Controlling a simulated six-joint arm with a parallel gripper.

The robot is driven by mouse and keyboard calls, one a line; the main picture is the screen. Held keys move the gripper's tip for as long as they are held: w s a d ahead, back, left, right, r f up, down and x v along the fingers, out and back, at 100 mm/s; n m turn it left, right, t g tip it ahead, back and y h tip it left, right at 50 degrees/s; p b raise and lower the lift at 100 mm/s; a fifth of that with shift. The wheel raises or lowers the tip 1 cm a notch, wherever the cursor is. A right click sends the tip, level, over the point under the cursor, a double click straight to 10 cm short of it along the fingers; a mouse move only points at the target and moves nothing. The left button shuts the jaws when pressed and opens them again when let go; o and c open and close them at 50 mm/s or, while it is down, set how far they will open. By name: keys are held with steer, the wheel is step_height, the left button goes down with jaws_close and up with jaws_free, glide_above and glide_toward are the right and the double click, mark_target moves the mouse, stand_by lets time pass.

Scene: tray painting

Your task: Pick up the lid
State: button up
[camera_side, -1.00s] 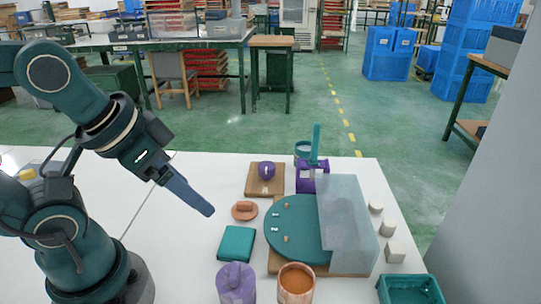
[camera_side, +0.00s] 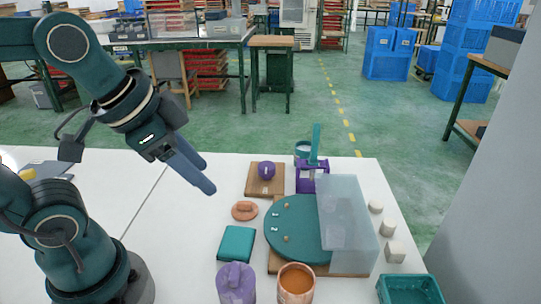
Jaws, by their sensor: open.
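A small terracotta lid (camera_side: 244,210) with a raised handle lies flat on the white table, left of the round teal tray. My gripper (camera_side: 207,176) is open and empty, up and to the left of the lid, with its two fingers pointing down and to the right. It is clear of the lid. An open terracotta pot (camera_side: 296,282) with orange contents stands at the front of the table.
The round teal tray (camera_side: 290,218) sits on a wooden board beside a translucent panel (camera_side: 347,220). A teal block (camera_side: 236,243) and a purple jar (camera_side: 236,285) stand in front of the lid. A purple object on a wooden board (camera_side: 253,187) lies behind it. The table's left side is mostly bare.

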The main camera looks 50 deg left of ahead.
steer(key=w+a+m+g, duration=0.2)
steer(key=w+m, duration=0.2)
steer(key=w, duration=0.2)
steer(key=m+g, duration=0.1)
steer(key=g, duration=0.2)
glide_above(244, 203)
steer(key=f, duration=1)
steer(key=shift+w+d, duration=0.1)
steer(key=shift+w, duration=0.2)
steer(key=shift+g, duration=0.4)
steer(key=shift+s+f, duration=0.15)
steer(key=shift+f, duration=1.5)
steer(key=shift+s+f, duration=0.1)
steer(key=shift+f, duration=1.5)
steer(key=shift+c, duration=0.3)
jaws_close()
